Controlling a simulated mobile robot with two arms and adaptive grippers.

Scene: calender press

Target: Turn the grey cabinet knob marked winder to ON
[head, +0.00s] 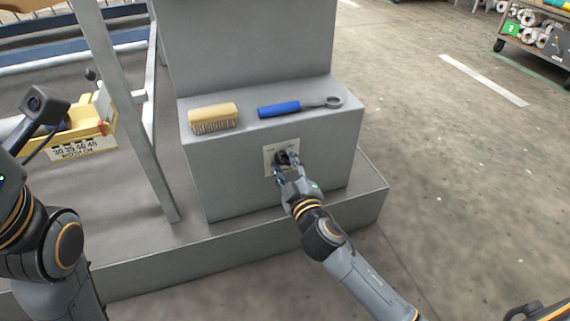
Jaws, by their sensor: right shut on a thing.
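The grey cabinet (225,170) stands in the middle of the head view. A pale plate (269,158) is on its front face. A dark knob (281,157) sits on the plate and is mostly covered by my right gripper. My right gripper (286,163) is at the plate and shut on the knob. The plate's marking and the knob's pointing direction cannot be read from here. My left arm is at the left edge, and its gripper cannot be made out.
A brush (213,118) and a blue-handled wrench (300,106) lie on the cabinet's ledge. A shelf cart (535,40) stands far right.

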